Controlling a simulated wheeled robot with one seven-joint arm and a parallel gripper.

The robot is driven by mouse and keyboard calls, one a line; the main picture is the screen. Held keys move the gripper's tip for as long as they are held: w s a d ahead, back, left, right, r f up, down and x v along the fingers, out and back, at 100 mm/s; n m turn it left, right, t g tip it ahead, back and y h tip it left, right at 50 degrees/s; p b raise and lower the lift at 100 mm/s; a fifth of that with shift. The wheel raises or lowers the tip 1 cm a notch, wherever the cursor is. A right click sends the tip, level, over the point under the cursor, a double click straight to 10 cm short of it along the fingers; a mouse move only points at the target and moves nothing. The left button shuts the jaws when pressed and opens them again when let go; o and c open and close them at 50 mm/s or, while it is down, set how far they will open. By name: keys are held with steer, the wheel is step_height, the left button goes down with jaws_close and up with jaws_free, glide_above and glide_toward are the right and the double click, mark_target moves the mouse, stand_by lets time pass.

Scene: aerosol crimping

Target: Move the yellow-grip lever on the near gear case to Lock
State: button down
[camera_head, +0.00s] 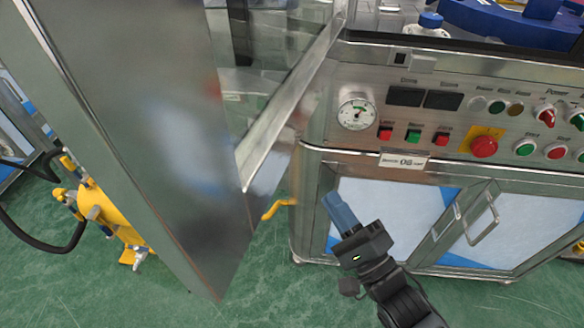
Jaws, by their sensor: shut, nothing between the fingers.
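A small lever with a yellow-orange grip (271,210) shows low between the edge of a tall steel panel and the control cabinet. Its grip hangs down to the left, and its other end runs right to the cabinet's left side. The gear case it belongs to cannot be made out, and no Lock mark is readable. My gripper (331,199) is in front of the cabinet, right of the lever and apart from it in the picture. Its blue fingers are shut and empty, pointing up and slightly left.
A large steel panel (165,130) fills the left foreground. The control cabinet (450,185) has a gauge, several buttons and a red emergency stop (484,146). A yellow machine (104,215) with a black hose stands at far left. Green floor (265,280) is open below the lever.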

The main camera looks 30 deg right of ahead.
steer(key=a+x, duration=0.2)
steer(key=x, duration=1.1)
steer(key=shift+a+r, duration=0.25)
steer(key=shift+r, duration=0.15)
steer(key=shift+s+r+p, duration=0.1)
steer(key=shift+r+p, duration=0.1)
steer(key=shift+p, duration=0.1)
